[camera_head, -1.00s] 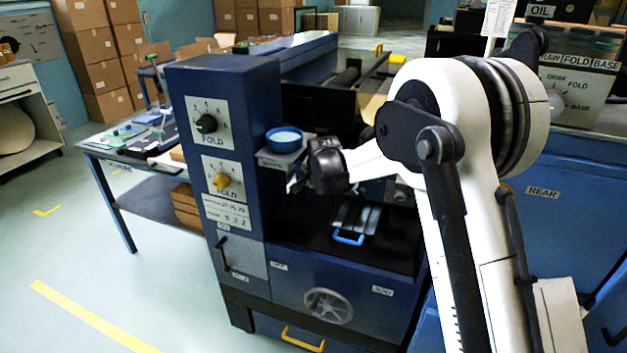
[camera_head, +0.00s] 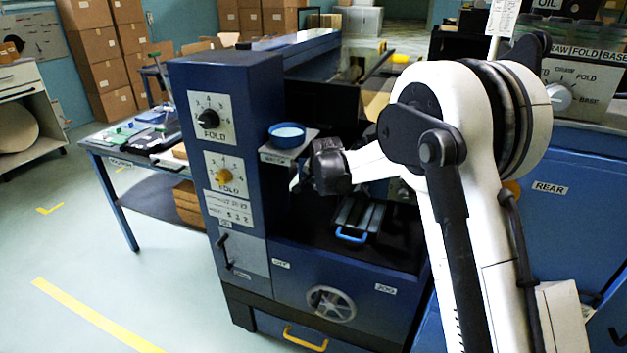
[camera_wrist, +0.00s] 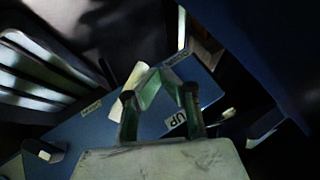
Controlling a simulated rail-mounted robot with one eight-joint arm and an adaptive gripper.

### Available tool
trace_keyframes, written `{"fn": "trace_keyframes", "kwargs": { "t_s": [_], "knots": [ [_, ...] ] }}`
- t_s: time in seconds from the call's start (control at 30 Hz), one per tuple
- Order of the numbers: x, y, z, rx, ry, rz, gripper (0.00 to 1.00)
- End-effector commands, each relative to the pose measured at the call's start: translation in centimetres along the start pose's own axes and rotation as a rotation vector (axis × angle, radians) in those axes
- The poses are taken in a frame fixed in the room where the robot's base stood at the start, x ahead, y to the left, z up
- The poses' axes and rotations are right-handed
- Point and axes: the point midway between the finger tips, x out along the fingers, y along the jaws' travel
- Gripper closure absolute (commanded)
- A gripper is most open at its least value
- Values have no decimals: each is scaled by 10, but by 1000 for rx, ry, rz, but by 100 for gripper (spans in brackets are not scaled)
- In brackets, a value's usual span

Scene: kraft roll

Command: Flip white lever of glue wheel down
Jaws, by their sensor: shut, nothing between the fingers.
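The white lever (camera_wrist: 131,79) shows in the wrist view as a pale flat piece against a blue panel (camera_wrist: 78,137). A label reading UP (camera_wrist: 175,121) is on the panel to its lower right. My gripper (camera_wrist: 160,73) has its greenish fingers drawn together at the tips, with nothing between them. The left finger is right beside the lever and overlaps it in the picture; I cannot tell whether they touch. In the head view my dark wrist (camera_head: 330,166) reaches into the machine's opening and hides most of the gripper and lever area.
A blue bowl (camera_head: 286,135) stands on a small shelf just above and left of my wrist. The blue cabinet column (camera_head: 243,100) with FOLD dials rises at the left. A metal tray with a blue handle (camera_head: 351,237) lies below. A handwheel (camera_head: 331,303) is on the front.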

Motion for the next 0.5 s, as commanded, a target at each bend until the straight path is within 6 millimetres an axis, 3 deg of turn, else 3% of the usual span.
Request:
{"fn": "trace_keyframes", "kwargs": {
  "t_s": [0.17,0.5],
  "knots": [
    [-10,0,0,0,0,0,100],
    [-64,0,0,0,0,0,100]
  ]
}}
